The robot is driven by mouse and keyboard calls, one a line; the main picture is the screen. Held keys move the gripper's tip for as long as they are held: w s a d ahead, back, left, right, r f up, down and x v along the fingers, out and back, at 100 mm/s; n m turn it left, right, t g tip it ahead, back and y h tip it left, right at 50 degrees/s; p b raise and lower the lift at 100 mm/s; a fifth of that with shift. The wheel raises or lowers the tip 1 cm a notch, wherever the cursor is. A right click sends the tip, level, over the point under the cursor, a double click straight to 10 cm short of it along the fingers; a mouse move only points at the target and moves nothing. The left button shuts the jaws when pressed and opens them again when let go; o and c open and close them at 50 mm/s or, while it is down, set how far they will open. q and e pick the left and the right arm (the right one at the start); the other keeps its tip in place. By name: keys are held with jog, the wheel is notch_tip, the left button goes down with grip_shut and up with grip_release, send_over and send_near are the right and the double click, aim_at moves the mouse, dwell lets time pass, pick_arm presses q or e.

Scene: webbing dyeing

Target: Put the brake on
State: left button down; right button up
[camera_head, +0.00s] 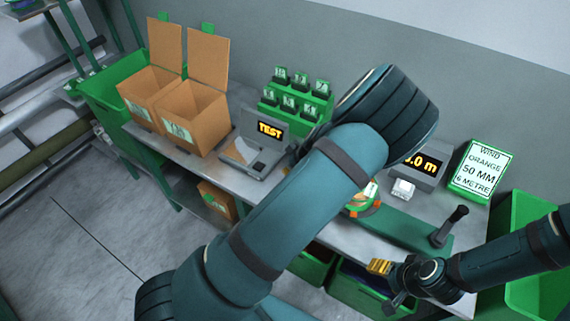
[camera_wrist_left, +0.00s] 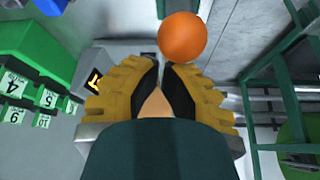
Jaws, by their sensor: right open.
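An orange ball-shaped knob (camera_wrist_left: 182,37) shows in the left wrist view, just beyond the fingertips and slightly right of them. I cannot tell for certain that it belongs to the brake. My left gripper (camera_wrist_left: 160,82) has its yellow, dark-lined fingers close together, with a tan patch between them; I cannot tell whether they hold anything. In the head view my left arm hides that gripper. A green and orange reel part (camera_head: 363,206) shows partly beside that arm. A dark crank handle (camera_head: 450,226) stands on the green base at right. My right gripper (camera_head: 379,267) is open at the bench's front edge.
On the bench are two open cardboard boxes (camera_head: 188,112), a grey device reading TEST (camera_head: 262,150), a green rack of numbered tags (camera_head: 300,95), a grey length display (camera_head: 421,163) and a WIND ORANGE sign (camera_head: 482,172). Green bins stand below and at right.

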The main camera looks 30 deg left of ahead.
pick_arm(q)
jog(key=shift+d, duration=0.9)
jog(key=shift+s+d+f, duration=0.1)
jog(key=shift+d+f, duration=0.05)
jog(key=shift+d, duration=0.5)
jog(key=shift+s+d+f, duration=0.1)
jog(key=shift+d+f, duration=0.05)
jog(key=shift+d, duration=0.45)
jog(key=w+a+r, duration=0.1)
jog(key=a+r, duration=0.2)
jog(key=s+d+r, duration=0.1)
jog(key=d+r, duration=0.4)
jog(key=d, duration=0.2)
jog(key=shift+d, duration=0.4)
jog(key=shift+s+r, duration=0.1)
jog(key=shift+d, duration=0.1)
